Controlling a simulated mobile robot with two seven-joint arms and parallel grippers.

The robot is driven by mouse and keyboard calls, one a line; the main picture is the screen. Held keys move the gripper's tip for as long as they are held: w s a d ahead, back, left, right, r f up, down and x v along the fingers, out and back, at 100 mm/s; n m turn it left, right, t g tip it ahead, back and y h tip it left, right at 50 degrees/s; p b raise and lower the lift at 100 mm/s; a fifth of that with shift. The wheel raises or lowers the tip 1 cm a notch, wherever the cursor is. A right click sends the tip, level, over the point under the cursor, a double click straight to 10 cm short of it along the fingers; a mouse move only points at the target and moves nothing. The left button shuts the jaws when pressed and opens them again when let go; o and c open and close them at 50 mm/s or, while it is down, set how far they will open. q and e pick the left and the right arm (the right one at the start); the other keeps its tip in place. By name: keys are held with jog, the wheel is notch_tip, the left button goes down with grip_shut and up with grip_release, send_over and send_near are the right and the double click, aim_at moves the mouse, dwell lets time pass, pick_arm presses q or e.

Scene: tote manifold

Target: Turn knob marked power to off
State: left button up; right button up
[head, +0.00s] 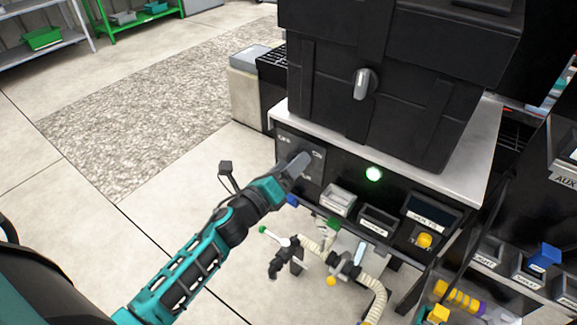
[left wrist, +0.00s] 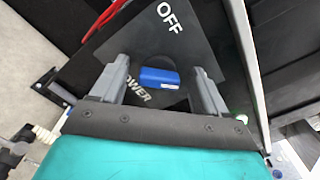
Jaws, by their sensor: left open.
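The power knob (left wrist: 160,78) is a blue bar-shaped handle on a dark panel (left wrist: 128,42) in the left wrist view. The label POWER (left wrist: 137,90) is partly visible below it, and OFF (left wrist: 170,16) is printed above it. My left gripper (left wrist: 160,82) is open, with one finger on either side of the knob; I cannot tell whether they touch it. In the head view my left gripper (head: 298,163) is at the dark panel (head: 312,182) on the front of the black cabinet, hiding the knob. My right gripper is not in view.
A green lamp (head: 374,174) glows right of the panel. Small bins (head: 338,202) line the cabinet front. Hoses and valves (head: 312,248) stand below the panel. A black machine (head: 385,90) sits on the cabinet top. The floor to the left is open.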

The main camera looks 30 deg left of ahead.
pick_arm(q)
jog(key=c, duration=1.1)
jog(key=shift+o, duration=0.2)
jog(key=shift+n, duration=0.3)
jog(key=shift+f+n+p, duration=0.15)
jog(key=shift+n+p, duration=1.05)
jog(key=shift+n, duration=1.65)
jog(key=shift+f+n+p, duration=0.2)
jog(key=shift+n+p, duration=1)
jog(key=shift+n, duration=1.7)
jog(key=shift+f+n+p, duration=0.15)
jog(key=shift+n+p, duration=1.05)
jog(key=shift+n, duration=1.65)
